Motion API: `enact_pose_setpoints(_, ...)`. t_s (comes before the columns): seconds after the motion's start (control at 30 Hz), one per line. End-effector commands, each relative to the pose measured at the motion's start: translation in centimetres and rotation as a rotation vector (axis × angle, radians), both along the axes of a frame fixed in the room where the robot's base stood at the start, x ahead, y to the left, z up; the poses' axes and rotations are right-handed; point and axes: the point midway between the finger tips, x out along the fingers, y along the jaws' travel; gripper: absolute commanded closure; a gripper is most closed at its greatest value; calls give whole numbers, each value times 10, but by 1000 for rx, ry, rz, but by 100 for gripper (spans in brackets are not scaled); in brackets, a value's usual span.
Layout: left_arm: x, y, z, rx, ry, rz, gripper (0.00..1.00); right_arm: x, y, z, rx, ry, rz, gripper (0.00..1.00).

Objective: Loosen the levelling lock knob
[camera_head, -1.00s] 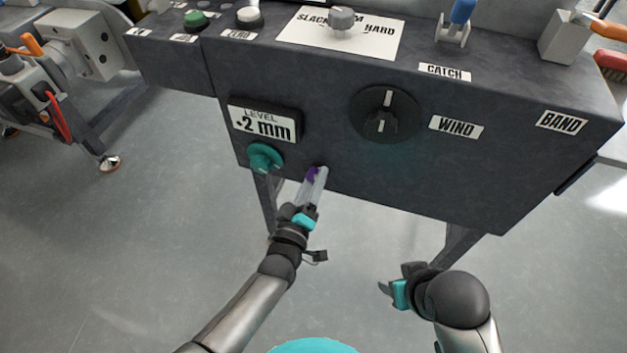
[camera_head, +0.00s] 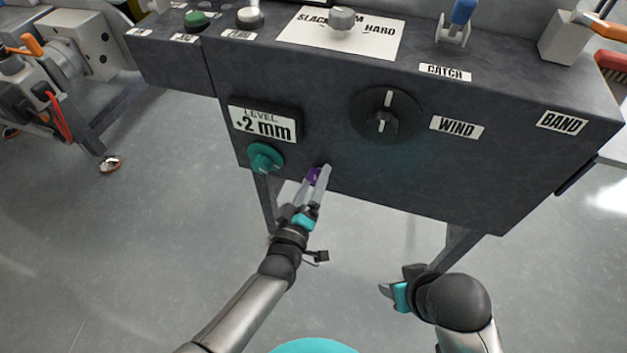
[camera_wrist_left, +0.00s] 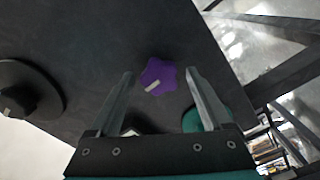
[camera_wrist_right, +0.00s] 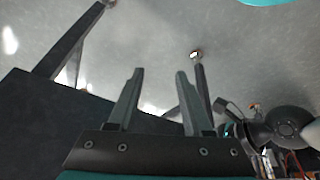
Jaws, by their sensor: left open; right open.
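A purple lobed knob (camera_head: 313,175), which I take as the levelling lock knob, sits low on the dark console front, right of the teal knob. In the left wrist view the purple knob (camera_wrist_left: 158,75) shows a white mark pointing down-left. My left gripper (camera_head: 316,178) is open in front of it. In the left wrist view its two fingertips (camera_wrist_left: 160,73) are on either side of the knob, with gaps on both sides; I cannot tell whether they reach to its depth. My right gripper (camera_head: 384,289) is open and empty, low and away from the console.
The teal knob (camera_head: 265,158) lies close left of the purple one, below the level display (camera_head: 265,123) reading +2 mm. A black dial (camera_head: 385,115) is up and right. The console (camera_head: 450,180) stands on legs. Open floor (camera_head: 150,250) lies left.

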Motion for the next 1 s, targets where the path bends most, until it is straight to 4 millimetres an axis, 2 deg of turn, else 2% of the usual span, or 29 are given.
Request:
enact_pose_setpoints(0.3, -6, 2, 0, 2, 1, 0, 18, 2, 0, 3, 0, -6, 1, 50)
enact_pose_setpoints(0.37, -12, 4, 1, 3, 2, 0, 18, 3, 0, -6, -5, 5, 5, 50)
enact_pose_setpoints(0.67, -55, 18, 2, 2, 3, -1, 18, -4, -1, -41, -10, 62, 5, 50)
enact_pose_setpoints(1.0, -115, 37, 1, 3, 3, -1, 18, -18, -3, -77, -17, 116, 6, 50)
